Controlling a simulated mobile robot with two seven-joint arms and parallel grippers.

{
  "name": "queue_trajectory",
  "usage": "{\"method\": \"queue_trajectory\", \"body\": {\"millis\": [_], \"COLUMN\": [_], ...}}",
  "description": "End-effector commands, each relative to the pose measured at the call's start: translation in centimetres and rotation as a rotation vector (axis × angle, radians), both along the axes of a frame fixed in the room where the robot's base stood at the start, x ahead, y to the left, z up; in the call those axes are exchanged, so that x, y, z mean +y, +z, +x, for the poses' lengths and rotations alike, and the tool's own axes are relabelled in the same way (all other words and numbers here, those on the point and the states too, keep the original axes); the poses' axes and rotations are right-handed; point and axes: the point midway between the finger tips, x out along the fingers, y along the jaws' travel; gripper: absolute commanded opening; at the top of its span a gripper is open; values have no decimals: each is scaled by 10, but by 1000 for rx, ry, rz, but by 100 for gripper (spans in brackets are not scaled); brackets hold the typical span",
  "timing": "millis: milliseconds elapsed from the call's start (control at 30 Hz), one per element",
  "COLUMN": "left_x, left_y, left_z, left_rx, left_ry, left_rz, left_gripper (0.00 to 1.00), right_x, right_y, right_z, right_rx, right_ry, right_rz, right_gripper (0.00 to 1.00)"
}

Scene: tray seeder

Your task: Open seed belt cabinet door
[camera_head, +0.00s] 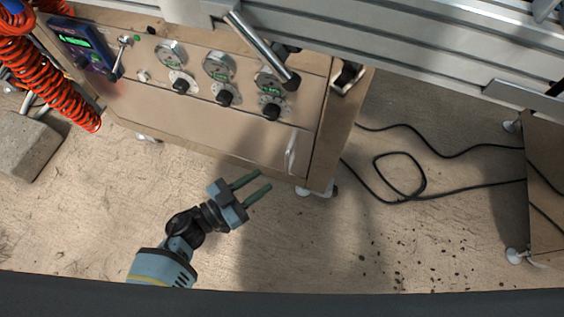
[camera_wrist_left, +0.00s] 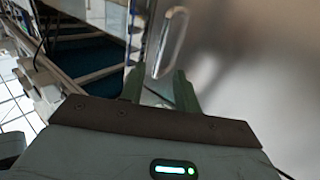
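The cabinet (camera_head: 320,150) has a beige front door panel (camera_head: 220,137) below a row of dials, and it looks shut. A pale upright handle (camera_head: 291,152) is at the panel's right end. In the left wrist view the handle (camera_wrist_left: 170,42) is a metal loop on a smooth grey door face (camera_wrist_left: 255,70). My left gripper (camera_head: 264,181) is open and empty, its two green fingers apart and pointing toward the handle, short of it. In the left wrist view the fingertips (camera_wrist_left: 158,80) are just below the handle, with a gap visible. My right gripper is not in view.
Dials (camera_head: 219,66) and a small display box (camera_head: 82,42) are on the panel above the door. Orange coiled hose (camera_head: 60,85) hangs at the left beside a concrete block (camera_head: 28,146). Black cable (camera_head: 400,193) lies on the floor to the right. Floor around my gripper is clear.

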Motion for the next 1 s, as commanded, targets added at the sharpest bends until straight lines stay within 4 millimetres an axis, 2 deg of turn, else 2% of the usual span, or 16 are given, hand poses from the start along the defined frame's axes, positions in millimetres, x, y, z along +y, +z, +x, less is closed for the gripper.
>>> {"method": "queue_trajectory", "body": {"millis": [267, 700, 1000], "left_x": [-5, -52, -62], "left_y": [0, -1, 0], "left_z": [4, 41, 49], "left_rx": [-2, -1, 0], "left_ry": [-2, -1, -1], "left_rz": [-2, -2, 0], "left_gripper": [32, 32, 32], "right_x": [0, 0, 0], "right_y": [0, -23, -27], "right_z": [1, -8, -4], "right_rx": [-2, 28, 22], "right_ry": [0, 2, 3], "right_rz": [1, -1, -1], "right_gripper": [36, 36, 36]}}
